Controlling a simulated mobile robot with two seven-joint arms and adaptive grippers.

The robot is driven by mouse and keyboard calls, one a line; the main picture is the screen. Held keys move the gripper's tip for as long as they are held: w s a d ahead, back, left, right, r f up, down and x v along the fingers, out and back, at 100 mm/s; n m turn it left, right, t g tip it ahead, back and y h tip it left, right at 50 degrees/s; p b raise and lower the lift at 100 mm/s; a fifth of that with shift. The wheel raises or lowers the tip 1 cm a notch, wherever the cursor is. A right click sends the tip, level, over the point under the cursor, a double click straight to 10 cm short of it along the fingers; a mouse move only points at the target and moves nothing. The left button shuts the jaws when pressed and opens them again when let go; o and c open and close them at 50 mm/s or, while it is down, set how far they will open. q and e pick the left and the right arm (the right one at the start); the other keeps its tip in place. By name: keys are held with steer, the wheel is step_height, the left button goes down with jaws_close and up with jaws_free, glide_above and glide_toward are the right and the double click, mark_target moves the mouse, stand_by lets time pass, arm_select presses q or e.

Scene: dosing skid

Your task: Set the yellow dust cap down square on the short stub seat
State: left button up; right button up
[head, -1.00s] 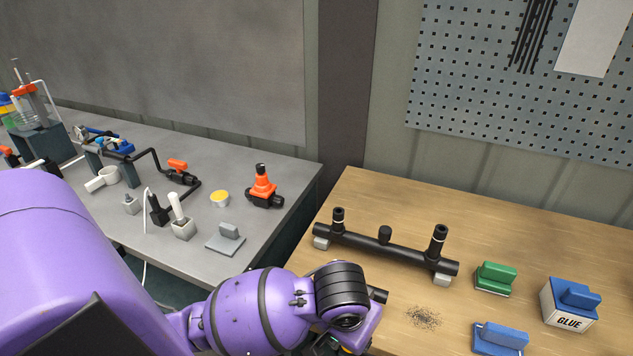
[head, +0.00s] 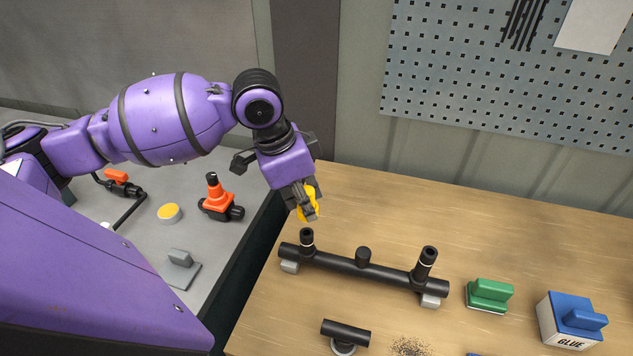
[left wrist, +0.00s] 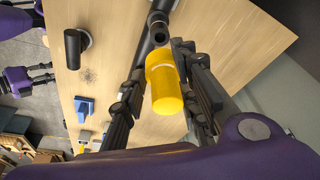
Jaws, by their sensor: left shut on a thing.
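The yellow dust cap (head: 308,203) is held between the fingers of my left gripper (head: 303,212), which points down over the left end of the black pipe (head: 335,263). The cap shows large in the left wrist view (left wrist: 165,88), with a finger on each side. The pipe bears three upright stubs: a left one (head: 307,238) with a pale ring, a short plain middle one (head: 363,257), and a taller ringed right one (head: 427,262). The cap is above the left stub, with a small gap visible.
A loose black tee piece (head: 345,333) lies in front of the pipe, beside dark specks (head: 410,346). A green block (head: 489,296) and a blue-topped glue box (head: 571,321) stand right. An orange-topped valve (head: 215,197) is on the grey bench. The wood behind the pipe is clear.

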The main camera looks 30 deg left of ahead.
mark_target(299, 210)
arm_select(q)
steer(key=shift+w+a+r, duration=0.15)
steer(key=shift+r, duration=0.2)
steer(key=shift+s, duration=0.2)
steer(key=shift+r, duration=0.15)
steer(key=shift+r+p, duration=0.1)
steer(key=shift+p, duration=0.25)
step_height(299, 210, down, 4)
steer(key=shift+f+b, duration=0.2)
steer(key=shift+b, duration=0.15)
steer(key=shift+f, duration=0.9)
arm_select(e)
steer(key=shift+s+f, duration=0.55)
steer(key=shift+s, duration=0.3)
steer(key=shift+w+r, duration=0.2)
steer(key=shift+r, duration=0.05)
steer(key=shift+w+r, duration=0.25)
steer(key=shift+w+r, duration=0.1)
steer(key=shift+r, duration=0.05)
